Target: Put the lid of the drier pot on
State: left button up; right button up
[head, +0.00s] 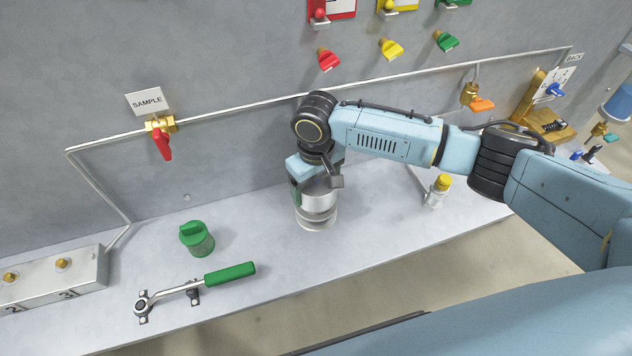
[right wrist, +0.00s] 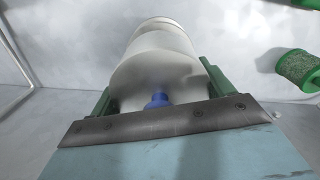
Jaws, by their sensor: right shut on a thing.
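The drier pot (head: 317,213) is a pale metal cylinder standing upright on the grey bench below the middle of the wall. My right gripper (head: 308,192) is directly over it, pointing down, and partly hides its top. In the right wrist view my right gripper (right wrist: 158,105) has its green fingers shut on the lid (right wrist: 150,75), a pale disc with a blue knob (right wrist: 157,100). The pot's pale side (right wrist: 165,38) shows just beyond the lid. The lid is over the pot's mouth; I cannot tell whether it is fully seated. My left gripper is not in view.
A pipe with a red SAMPLE valve (head: 162,142) runs along the wall behind. The bench front between them is clear.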

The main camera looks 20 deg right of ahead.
jog(key=shift+f+b, duration=0.35)
jog(key=shift+f, duration=0.8)
jog(key=o, duration=0.9)
notch_tip(320, 180, up, 14)
jog(key=shift+f, duration=0.25)
